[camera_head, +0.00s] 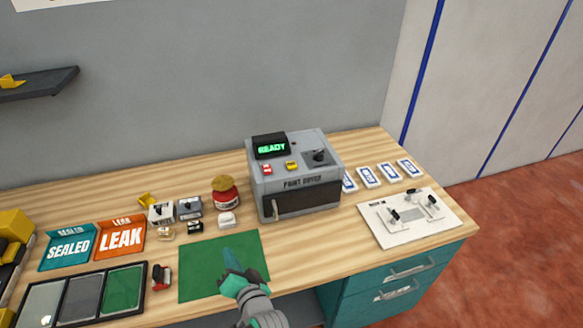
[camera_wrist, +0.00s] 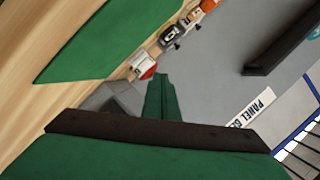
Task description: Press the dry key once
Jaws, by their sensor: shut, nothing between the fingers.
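The grey dryer box (camera_head: 290,180) stands at the back of the bench, with a lit screen (camera_head: 271,148) reading READY. A red key (camera_head: 267,169) and a yellow key (camera_head: 291,165) sit on its sloped top, with a dark knob (camera_head: 318,156) to their right. The key lettering is too small to read, so I cannot tell which is the dry key. My gripper (camera_head: 232,261) is shut and empty over the green mat (camera_head: 200,274), in front of the box and apart from it. Its closed fingers show in the wrist view (camera_wrist: 162,96); neither key is identifiable there.
SEALED (camera_head: 68,247) and LEAK (camera_head: 121,237) trays and a dark panel tray (camera_head: 85,294) lie farther left. Several cards (camera_head: 369,177) and a white board with levers (camera_head: 410,217) lie right.

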